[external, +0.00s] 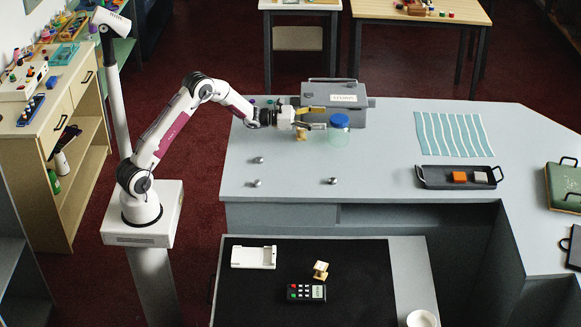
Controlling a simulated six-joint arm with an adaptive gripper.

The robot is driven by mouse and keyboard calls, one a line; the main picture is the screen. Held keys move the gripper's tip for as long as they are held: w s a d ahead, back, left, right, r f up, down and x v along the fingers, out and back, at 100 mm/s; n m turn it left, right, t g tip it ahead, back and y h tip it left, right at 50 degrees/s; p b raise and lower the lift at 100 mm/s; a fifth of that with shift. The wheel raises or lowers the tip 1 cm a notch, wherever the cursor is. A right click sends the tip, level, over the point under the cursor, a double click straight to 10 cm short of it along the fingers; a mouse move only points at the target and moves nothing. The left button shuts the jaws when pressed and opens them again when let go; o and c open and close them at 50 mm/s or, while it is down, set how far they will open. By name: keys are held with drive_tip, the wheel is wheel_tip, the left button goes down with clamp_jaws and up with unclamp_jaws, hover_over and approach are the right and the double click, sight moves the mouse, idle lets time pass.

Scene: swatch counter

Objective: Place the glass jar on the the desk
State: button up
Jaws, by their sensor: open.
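The glass jar (339,128) is clear and greenish with a blue lid (339,120). It stands upright on the grey desk (290,180), in front of the grey toolbox. My gripper (325,118) is just left of the jar, its two fingers apart and pointing right towards it. The fingertips reach close to the jar's left side; I cannot tell whether they touch it. Nothing is clearly held between the fingers. A small wooden piece (301,134) stands on the desk just below my gripper.
A grey toolbox (350,103) stands behind the jar. Several small metal knobs (333,181) lie in front. A striped cloth (454,135) and a black tray (432,182) with an orange block (459,176) are to the right. The desk's middle is largely clear.

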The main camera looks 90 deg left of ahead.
sight(339, 119)
drive_tip(key=shift+w, duration=0.1)
drive_tip(key=shift+w, duration=1.25)
drive_tip(key=shift+w+d, duration=0.2)
drive_tip(key=shift+w, duration=2.4)
clamp_jaws()
drive_tip(key=shift+r, duration=0.1)
